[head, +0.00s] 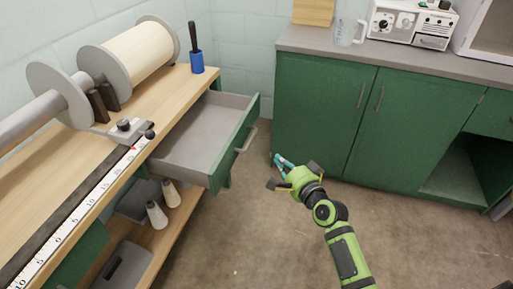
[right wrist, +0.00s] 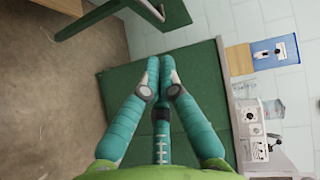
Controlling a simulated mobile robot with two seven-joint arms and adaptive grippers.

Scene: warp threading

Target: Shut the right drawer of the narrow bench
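The right drawer (head: 204,134) of the narrow wooden bench (head: 110,150) stands pulled far out. It has a grey, empty inside, a green front and a pale bar handle (head: 246,140). My right gripper (head: 280,160), green with teal fingers, is in front of the drawer, to the right of the handle and apart from it. In the right wrist view its fingertips (right wrist: 160,62) are together with nothing between them. A green panel with a handle, seemingly the drawer front (right wrist: 95,18), shows at the top of that view. My left gripper is in neither view.
A green cabinet (head: 405,125) stands behind my right gripper. Cone spools (head: 157,215) sit on the bench's lower shelf. Open floor (head: 250,240) lies before the drawer.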

